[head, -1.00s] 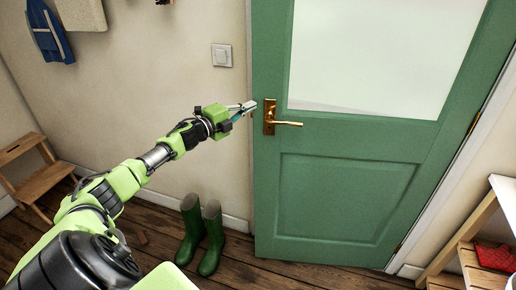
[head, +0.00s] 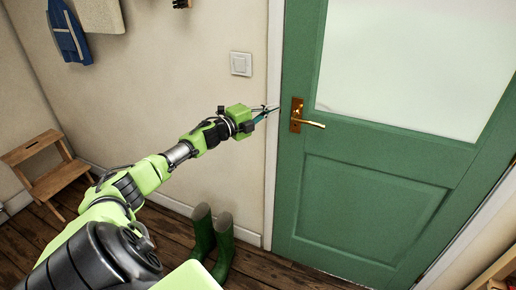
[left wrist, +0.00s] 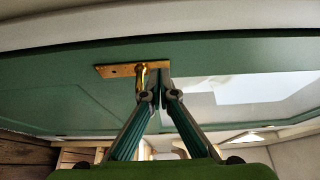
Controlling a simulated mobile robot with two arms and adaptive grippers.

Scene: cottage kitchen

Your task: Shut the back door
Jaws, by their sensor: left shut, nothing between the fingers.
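The back door (head: 375,205) is green with a frosted pane. It stands in or very close to its white frame (head: 271,190); I cannot tell whether it is latched. Its brass handle (head: 296,115) sits on a plate near the left edge, with the lever level, pointing right. My left gripper (head: 273,109) is shut and empty, its tips at the door's left edge just beside the handle plate. In the left wrist view the closed fingertips (left wrist: 161,78) are right by the brass plate (left wrist: 112,71); whether they touch the door is unclear. My right gripper is out of view.
Green rubber boots (head: 213,240) stand on the wooden floor by the wall, left of the door. A light switch (head: 241,64) is above my left forearm. A wooden step stool (head: 50,170) stands at the left. A wooden bench corner (head: 497,272) shows at lower right.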

